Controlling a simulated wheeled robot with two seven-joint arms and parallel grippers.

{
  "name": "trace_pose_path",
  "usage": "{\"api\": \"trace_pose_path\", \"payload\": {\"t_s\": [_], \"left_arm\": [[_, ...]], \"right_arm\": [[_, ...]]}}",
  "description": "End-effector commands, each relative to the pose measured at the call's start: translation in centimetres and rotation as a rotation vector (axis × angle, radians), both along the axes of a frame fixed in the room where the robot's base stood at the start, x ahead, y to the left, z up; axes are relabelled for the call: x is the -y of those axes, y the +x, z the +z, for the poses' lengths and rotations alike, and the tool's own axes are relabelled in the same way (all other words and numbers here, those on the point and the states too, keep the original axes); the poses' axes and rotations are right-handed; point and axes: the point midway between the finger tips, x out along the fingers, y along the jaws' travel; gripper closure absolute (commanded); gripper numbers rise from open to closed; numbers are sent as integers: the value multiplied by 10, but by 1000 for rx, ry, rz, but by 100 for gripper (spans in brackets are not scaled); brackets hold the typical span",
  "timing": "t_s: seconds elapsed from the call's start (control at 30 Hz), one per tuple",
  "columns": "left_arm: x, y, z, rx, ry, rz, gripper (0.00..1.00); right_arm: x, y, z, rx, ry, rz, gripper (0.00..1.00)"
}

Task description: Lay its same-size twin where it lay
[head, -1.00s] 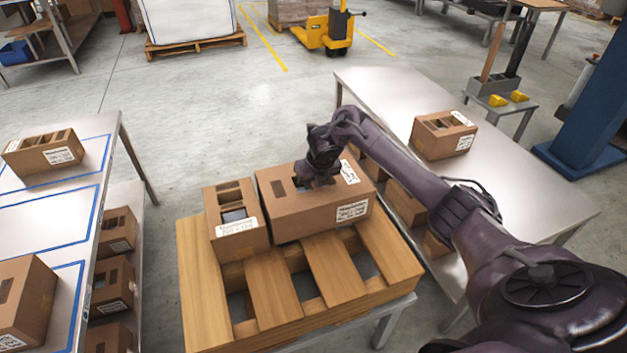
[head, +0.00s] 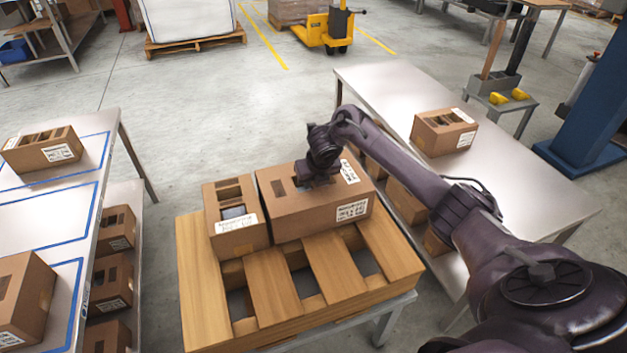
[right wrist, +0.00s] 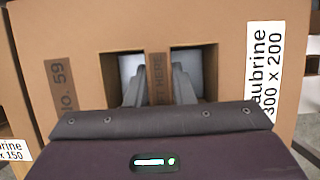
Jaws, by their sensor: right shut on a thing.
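A large brown carton (head: 310,222) stands on the wooden pallet (head: 204,290). My right gripper (head: 317,182) is on its top. In the right wrist view, the fingers (right wrist: 158,92) reach into two square openings and are shut on the strip between them. That carton's label (right wrist: 263,70) there reads in part "300 x 200". A narrower carton (head: 240,242) stands close at its left on the pallet. On the left table (head: 135,165), one carton (head: 42,153) lies at the back and another (head: 28,290) at the front. My left gripper is not in view.
The middle blue-taped outline (head: 45,222) on the left table is empty. Several cartons sit on the shelf below. The right table (head: 515,185) bears one small carton (head: 443,136) and has wide free room. The pallet's front slats are bare.

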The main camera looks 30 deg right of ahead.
Motion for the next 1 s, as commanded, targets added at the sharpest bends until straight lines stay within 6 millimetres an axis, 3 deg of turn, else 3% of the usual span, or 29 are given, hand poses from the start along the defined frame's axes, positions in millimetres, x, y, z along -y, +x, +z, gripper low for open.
{"api": "trace_pose_path", "payload": {"t_s": [0.13,0.17,0.33,0.7,1.0], "left_arm": [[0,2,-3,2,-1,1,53],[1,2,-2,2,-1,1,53],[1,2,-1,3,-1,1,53],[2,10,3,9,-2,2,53],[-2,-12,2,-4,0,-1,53]], "right_arm": [[0,1,-2,3,0,-2,100],[0,1,-1,4,1,-1,75],[0,1,-1,2,0,-1,53],[0,0,-3,-2,0,0,53],[-4,-18,48,4,-1,1,53]]}}
